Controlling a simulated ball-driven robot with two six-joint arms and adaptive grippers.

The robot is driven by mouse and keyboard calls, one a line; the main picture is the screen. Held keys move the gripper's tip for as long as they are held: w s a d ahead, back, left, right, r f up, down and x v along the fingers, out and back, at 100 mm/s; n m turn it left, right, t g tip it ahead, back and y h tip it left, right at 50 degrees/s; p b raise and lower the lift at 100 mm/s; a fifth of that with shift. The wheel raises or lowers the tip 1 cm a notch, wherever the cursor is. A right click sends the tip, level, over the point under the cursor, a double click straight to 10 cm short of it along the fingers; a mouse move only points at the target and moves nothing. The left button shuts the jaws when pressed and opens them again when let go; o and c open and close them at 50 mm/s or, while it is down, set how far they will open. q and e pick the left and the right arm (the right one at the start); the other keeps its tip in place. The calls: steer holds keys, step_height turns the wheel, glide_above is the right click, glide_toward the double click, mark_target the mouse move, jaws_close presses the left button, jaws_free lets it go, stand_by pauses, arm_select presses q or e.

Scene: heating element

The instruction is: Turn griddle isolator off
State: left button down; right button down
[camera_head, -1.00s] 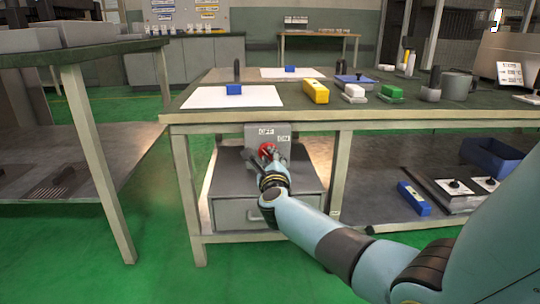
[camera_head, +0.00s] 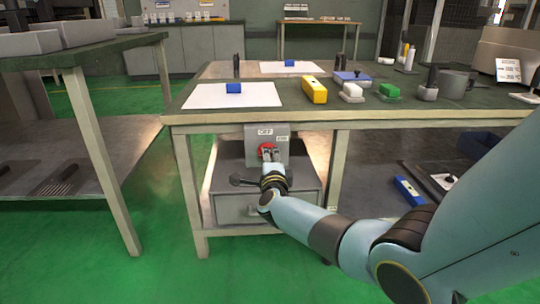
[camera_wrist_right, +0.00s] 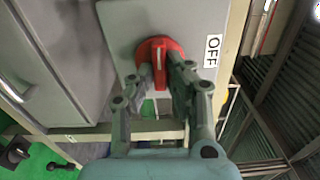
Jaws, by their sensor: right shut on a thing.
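The griddle isolator is a grey box (camera_head: 281,132) under the front edge of the workbench, with an OFF label (camera_head: 265,132) at its top and an ON label to the right. Its red knob (camera_head: 267,150) is partly hidden by my right gripper (camera_head: 268,156). In the right wrist view, my right gripper (camera_wrist_right: 164,82) is shut on the red knob (camera_wrist_right: 158,48), one finger on each side of its handle. The knob's white line runs up and down there, with the OFF label (camera_wrist_right: 213,50) to its right. My left gripper is not in view.
A grey drawer unit (camera_head: 225,208) stands below the isolator. Bench legs stand on both sides. Green floor (camera_head: 160,270) is clear at the front left.

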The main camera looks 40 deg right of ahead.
steer(key=shift+f+n, duration=0.1)
steer(key=shift+n, duration=0.4)
steer(key=c, duration=1.3)
jaws_free()
steer(key=shift+s+a, duration=0.1)
steer(key=v, duration=1.2)
